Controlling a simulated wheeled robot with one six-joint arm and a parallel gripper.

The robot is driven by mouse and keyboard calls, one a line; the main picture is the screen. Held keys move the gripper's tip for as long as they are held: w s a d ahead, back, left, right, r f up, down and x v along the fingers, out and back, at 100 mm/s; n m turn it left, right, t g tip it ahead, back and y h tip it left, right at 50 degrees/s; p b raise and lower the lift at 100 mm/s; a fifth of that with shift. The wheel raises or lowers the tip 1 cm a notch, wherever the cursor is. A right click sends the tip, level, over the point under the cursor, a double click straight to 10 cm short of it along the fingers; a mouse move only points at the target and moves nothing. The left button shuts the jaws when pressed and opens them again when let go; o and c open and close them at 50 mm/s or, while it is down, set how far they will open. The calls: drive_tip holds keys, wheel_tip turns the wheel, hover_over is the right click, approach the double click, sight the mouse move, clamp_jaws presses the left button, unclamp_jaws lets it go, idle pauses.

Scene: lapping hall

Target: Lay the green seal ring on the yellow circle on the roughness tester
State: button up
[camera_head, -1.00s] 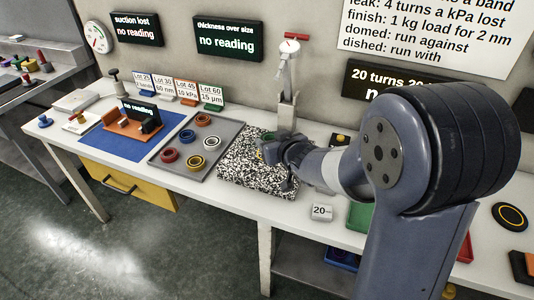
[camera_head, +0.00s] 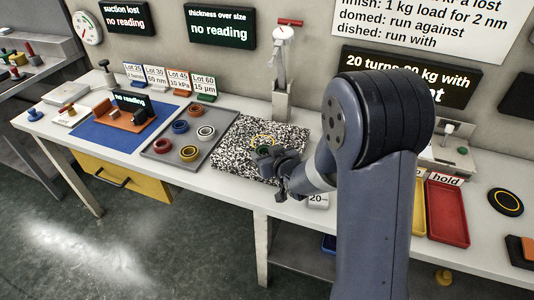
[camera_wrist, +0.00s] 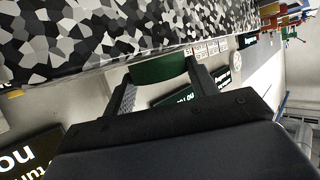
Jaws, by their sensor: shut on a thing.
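The green seal ring (camera_wrist: 158,68) is between the two fingers of my gripper (camera_wrist: 160,80) in the wrist view, seen edge-on. In the head view, my gripper (camera_head: 265,155) is over the speckled plate (camera_head: 232,158), with a bit of the green ring (camera_head: 262,148) showing at its tips. The height of the ring above the plate is hard to judge. A yellow circle (camera_head: 266,139) shows on the speckled plate just behind the gripper. An orange-and-black unit (camera_head: 130,115) with a small "no reading" display stands on a blue mat; it may be the roughness tester. I cannot make out a yellow circle on it.
A grey tray (camera_head: 224,121) with several coloured rings lies between the mat and the plate. A post stand (camera_head: 282,95) rises behind the plate. Lot cards (camera_head: 157,78) stand at the back. A red tray (camera_head: 447,213) and a black disc with a yellow ring (camera_head: 506,202) lie right.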

drive_tip(key=shift+f, duration=0.2)
drive_tip(key=o, duration=1.1)
drive_tip(key=shift+r, duration=0.1)
drive_tip(key=shift+r, duration=0.1)
